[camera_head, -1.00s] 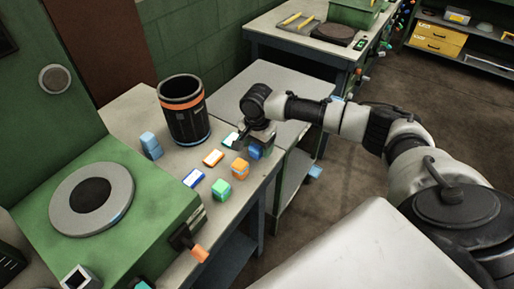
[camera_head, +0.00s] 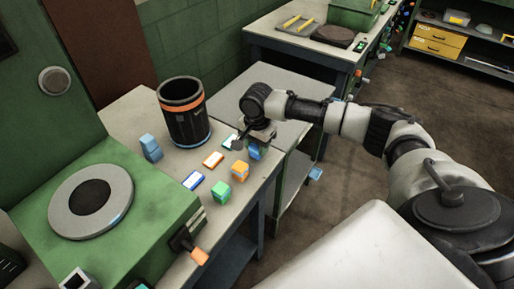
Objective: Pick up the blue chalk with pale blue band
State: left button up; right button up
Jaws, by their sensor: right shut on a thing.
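My right gripper (camera_head: 252,144) points down over the right edge of the workbench (camera_head: 165,170). Its jaws are shut on a small blue chalk (camera_head: 254,154), which shows just below the fingers. The jaws hide its upper part, and I cannot make out its pale band. My left gripper is not in view.
A black bin with an orange band (camera_head: 184,112) stands behind the pieces. Near the gripper are an orange block (camera_head: 240,171), a green block (camera_head: 221,192), an orange-and-white piece (camera_head: 213,160) and a blue-and-white piece (camera_head: 193,180). A green machine (camera_head: 150,205) fills the left.

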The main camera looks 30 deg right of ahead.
notch_tip(320, 180, up, 3)
jog(key=shift+f, duration=0.1)
jog(key=s+d+r+b, duration=0.2)
jog(key=s+d+r, duration=0.5)
jog(key=s, duration=0.2)
jog(key=shift+d+r, duration=0.15)
